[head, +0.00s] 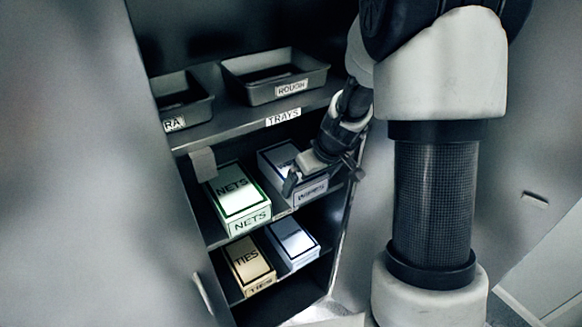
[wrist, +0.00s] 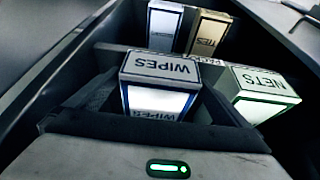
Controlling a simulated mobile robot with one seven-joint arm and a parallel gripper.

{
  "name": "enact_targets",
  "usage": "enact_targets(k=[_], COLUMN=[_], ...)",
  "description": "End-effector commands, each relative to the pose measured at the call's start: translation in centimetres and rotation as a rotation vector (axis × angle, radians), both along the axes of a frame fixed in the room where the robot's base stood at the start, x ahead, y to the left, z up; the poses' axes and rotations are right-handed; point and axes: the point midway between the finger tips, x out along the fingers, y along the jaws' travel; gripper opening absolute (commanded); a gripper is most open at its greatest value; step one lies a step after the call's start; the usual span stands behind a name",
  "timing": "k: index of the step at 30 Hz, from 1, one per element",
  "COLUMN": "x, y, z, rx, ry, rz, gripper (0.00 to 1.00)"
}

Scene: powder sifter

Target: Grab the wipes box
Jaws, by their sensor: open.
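A white-and-blue wipes box (head: 311,191) stands on the middle shelf, its top partly hidden by my gripper in the head view. In the wrist view this wipes box (wrist: 160,68) sits between my two dark fingers, its lettered face toward the camera. My gripper (head: 322,177) is open, with one finger on each side of the box; it also shows in the wrist view (wrist: 160,92). I cannot tell whether the fingers touch it. A second box lettered WIPES (wrist: 165,24) shows farther off in the wrist view, on the lower shelf (head: 293,242).
A green-edged nets box (head: 235,200) stands just left of the wipes box. A tan ties box (head: 250,262) is on the lower shelf. Above, the trays shelf (head: 240,124) holds a tray labelled ROUGH (head: 278,92) and another tray (head: 180,105). The cabinet wall is close on the right.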

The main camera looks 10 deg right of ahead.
Motion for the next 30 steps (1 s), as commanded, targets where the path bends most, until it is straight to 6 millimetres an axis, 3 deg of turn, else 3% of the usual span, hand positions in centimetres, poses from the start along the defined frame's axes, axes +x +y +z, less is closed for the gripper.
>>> enact_targets(k=[5, 10, 15, 24, 30], x=[1.3, 3.9, 4.5, 4.6, 4.6], y=[0.6, 1.7, 1.9, 1.9, 1.9], z=[0.1, -0.3, -2.5, -2.8, -2.8], rx=[-0.001, -0.001, 0.000, 0.000, 0.000], ry=[0.001, 0.003, 0.001, 0.000, 0.000], rz=[0.003, 0.003, -0.002, 0.000, 0.000], gripper=[1.00, 1.00, 1.00, 1.00, 0.66])
